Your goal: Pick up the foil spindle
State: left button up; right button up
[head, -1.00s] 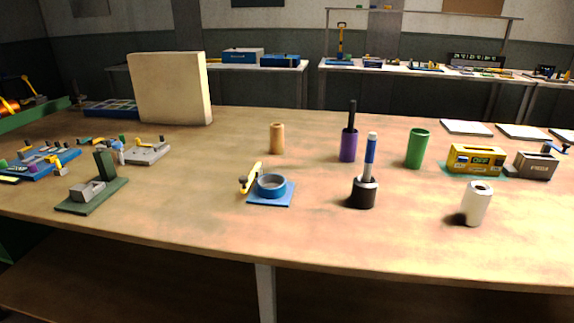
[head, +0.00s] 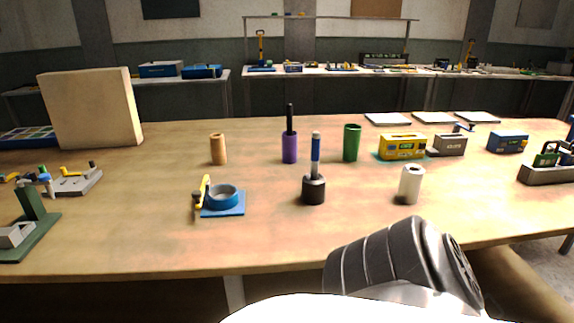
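No label marks the foil spindle, and I cannot tell for sure which thing it is. A thin black rod (head: 290,118) stands upright out of a purple cylinder (head: 290,147) near the middle of the table. In front of it, a blue and white upright handle (head: 315,154) rises from a squat black base (head: 313,189). Other upright cylinders are tan (head: 218,149), green (head: 352,143) and white (head: 411,184), the white one with a dark hole in its top. Neither gripper is in view. A grey ribbed part of my own arm shows at the bottom.
A blue dish on a blue plate (head: 236,209) with a yellow-handled tool stands left of the black base. Yellow (head: 402,146) and grey (head: 450,145) boxes stand at right. A large cream block (head: 92,108) is at back left. The middle front of the wooden table (head: 270,240) is clear.

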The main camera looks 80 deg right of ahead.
aim_at(316, 135)
jog(key=i, duration=1.25)
jog(key=z, duration=2.25)
